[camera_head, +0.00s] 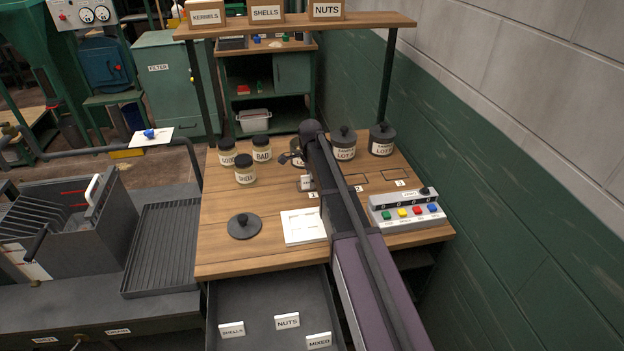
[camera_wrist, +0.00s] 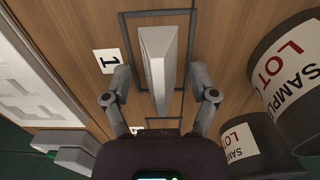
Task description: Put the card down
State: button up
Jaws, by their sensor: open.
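The card (camera_wrist: 156,65) is a small pale sign seen from above in the wrist view. It stands inside the dark outlined square marked 1 on the wooden bench. In the head view its white face (camera_head: 306,183) shows just left of my arm. My gripper (camera_wrist: 160,88) is open, with one finger on each side of the card and a visible gap to both. In the head view my arm hides most of the gripper. Whether the card's base rests fully on the wood is hard to tell.
Two dark sample pots (camera_head: 382,140) stand at the back right. A button box (camera_head: 407,210) sits at the right edge. A white tray (camera_head: 303,227) and black lid (camera_head: 244,226) lie in front. Labelled jars (camera_head: 245,170) stand left. An open drawer (camera_head: 262,299) holds other cards.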

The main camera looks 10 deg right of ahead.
notch_tip(320, 180, up, 12)
jog(key=p, duration=1.1)
jog(key=shift+f, duration=0.1)
dwell(0.6)
jog(key=s+n, duration=1.8)
jog(key=s, duration=1)
jog(key=shift+d, duration=0.3)
jog(key=shift+s, duration=0.1)
jog(key=shift+c, duration=1.2)
